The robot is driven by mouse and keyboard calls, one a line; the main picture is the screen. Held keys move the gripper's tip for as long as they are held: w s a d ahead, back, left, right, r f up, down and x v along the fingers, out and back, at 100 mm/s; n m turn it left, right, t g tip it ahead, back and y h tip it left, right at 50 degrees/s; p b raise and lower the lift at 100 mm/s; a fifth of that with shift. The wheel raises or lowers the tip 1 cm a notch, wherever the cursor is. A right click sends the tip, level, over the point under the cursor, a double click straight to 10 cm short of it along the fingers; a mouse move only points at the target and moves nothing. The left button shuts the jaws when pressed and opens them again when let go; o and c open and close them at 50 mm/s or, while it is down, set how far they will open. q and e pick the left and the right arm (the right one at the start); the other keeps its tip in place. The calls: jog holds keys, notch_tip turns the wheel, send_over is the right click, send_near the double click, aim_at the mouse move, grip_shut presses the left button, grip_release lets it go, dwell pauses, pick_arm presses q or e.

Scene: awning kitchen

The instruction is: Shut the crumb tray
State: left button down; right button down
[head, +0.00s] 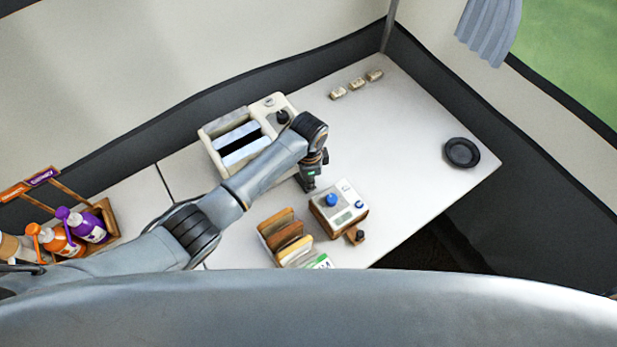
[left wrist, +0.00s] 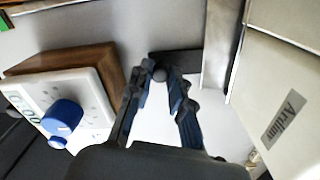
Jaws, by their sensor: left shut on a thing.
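The cream toaster (head: 212,137) with two slots stands on the white counter, partly behind my left arm. In the left wrist view its labelled side (left wrist: 285,100) fills the right. The crumb tray (left wrist: 182,60) shows there as a dark front with a small round dark knob (left wrist: 159,74). The fingertips of my left gripper (left wrist: 162,84) are closed around this knob, and the gripper (head: 309,184) is low beside the toaster in the head view. The fingers and arm hide part of the tray, so I cannot tell exactly how far out it is. My right gripper is not in view.
A wooden box with a white face and blue knobs (head: 338,203) stands close to my left gripper. A rack of bread slices (head: 283,238) is nearer. A black dish (head: 462,153) and small blocks (head: 357,84) lie farther off. Bottles (head: 88,224) stand left. The counter's right part is mostly clear.

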pick_arm(q)
jog(key=shift+w+a+b, duration=0.3)
jog(key=shift+w+a, duration=0.35)
jog(key=shift+w, duration=0.25)
jog(key=shift+w+a+b, duration=0.3)
jog(key=shift+w+a, duration=0.3)
jog(key=shift+w, duration=0.3)
jog(key=c, duration=1.2)
grip_release()
notch_tip(320, 180, up, 12)
jog(key=shift+f, duration=0.1)
